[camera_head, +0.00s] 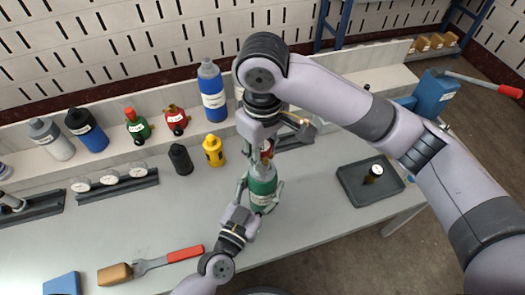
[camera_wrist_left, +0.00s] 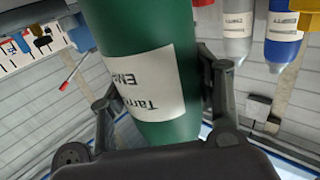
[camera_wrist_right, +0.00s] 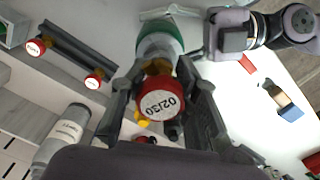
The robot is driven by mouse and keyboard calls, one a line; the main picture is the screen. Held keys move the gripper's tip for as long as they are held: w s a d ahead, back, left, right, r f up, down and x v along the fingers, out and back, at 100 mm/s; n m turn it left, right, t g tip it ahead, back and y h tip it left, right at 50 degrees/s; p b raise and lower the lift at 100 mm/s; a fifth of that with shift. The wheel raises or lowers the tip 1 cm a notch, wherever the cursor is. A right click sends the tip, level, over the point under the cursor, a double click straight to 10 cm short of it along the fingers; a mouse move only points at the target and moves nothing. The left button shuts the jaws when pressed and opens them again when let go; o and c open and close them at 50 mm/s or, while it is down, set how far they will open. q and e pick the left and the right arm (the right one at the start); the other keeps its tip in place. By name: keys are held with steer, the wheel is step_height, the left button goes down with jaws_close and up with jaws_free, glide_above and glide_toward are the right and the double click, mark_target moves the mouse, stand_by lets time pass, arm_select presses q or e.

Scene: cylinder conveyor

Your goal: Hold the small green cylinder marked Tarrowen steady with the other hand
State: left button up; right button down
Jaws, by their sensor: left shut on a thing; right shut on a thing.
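The small green cylinder (camera_head: 262,183) stands roughly upright above the grey table, between my two hands. Its white label, upside down in the left wrist view (camera_wrist_left: 140,35), reads "Tarrow" in part. My left gripper (camera_head: 259,196) is shut on the green body, a finger on either side. My right gripper (camera_head: 267,152) is at the cylinder's top, shut around its red cap (camera_wrist_right: 162,98). Whether the base touches the table is hidden.
Several cylinders line the back, including a blue one (camera_head: 212,92) and a yellow one (camera_head: 213,150). A dark tray (camera_head: 352,190) with a small black object stands right. A red-handled wrench (camera_head: 165,261) and a brush-like block (camera_head: 115,274) lie front left. The left table centre is clear.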

steer(key=shift+m, duration=0.9)
steer(key=shift+m, duration=1.2)
steer(key=m, duration=0.3)
steer(key=shift+m, duration=0.3)
steer(key=shift+m, duration=0.9)
steer(key=m, duration=0.4)
steer(key=shift+m, duration=0.3)
